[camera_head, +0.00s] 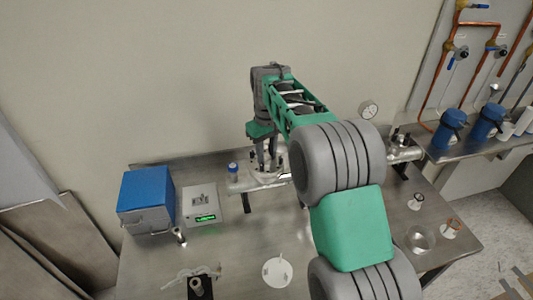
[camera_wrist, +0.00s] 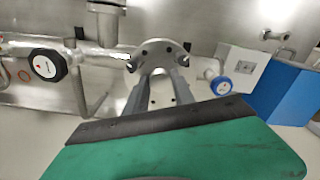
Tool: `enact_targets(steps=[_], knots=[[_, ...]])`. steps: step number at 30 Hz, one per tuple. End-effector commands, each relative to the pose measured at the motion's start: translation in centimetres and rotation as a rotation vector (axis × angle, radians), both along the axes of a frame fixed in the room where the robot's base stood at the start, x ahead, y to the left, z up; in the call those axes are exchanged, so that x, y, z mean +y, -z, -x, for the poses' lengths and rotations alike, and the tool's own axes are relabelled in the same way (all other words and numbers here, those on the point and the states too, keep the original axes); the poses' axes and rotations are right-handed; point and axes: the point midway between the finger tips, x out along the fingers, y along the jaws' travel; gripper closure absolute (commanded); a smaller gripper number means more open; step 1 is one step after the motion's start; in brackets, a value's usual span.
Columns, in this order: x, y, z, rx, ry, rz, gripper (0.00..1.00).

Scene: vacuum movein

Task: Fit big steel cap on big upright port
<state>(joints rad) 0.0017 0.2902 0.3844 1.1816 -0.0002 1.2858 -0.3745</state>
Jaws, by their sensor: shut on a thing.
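My gripper (camera_head: 264,164) points down over the steel pipework at the back of the bench. In the wrist view its two fingers (camera_wrist: 163,80) are closed at a round steel disc with bolt holes, which I take as the big steel cap (camera_wrist: 160,48). The disc also shows under the fingers in the head view (camera_head: 266,178). The big upright port is hidden beneath it or not distinguishable. I cannot tell whether the disc touches the port or hangs just above it.
A horizontal steel pipe (camera_head: 242,184) with a blue knob (camera_wrist: 221,86) lies left of the gripper. A blue box (camera_head: 146,200) and a grey controller (camera_head: 202,204) stand further left. A pale round plate (camera_head: 276,272) lies on the front of the steel bench (camera_head: 240,240).

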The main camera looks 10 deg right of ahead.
Motion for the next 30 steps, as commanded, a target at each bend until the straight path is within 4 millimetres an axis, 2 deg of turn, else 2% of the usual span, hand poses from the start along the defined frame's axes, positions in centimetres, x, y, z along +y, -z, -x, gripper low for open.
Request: enact_targets(steps=[7,8,16,25,30], knots=[[0.0,-0.5,-0.2,-0.009,0.0,0.0,1.0],[0.0,-0.5,-0.2,-0.009,0.0,0.0,0.68],[0.0,-0.3,-0.1,-0.004,0.0,-0.001,0.46],[0.0,0.0,0.1,0.004,0.0,0.001,0.45],[0.0,-2.7,-0.1,-0.003,0.0,0.0,0.45]])
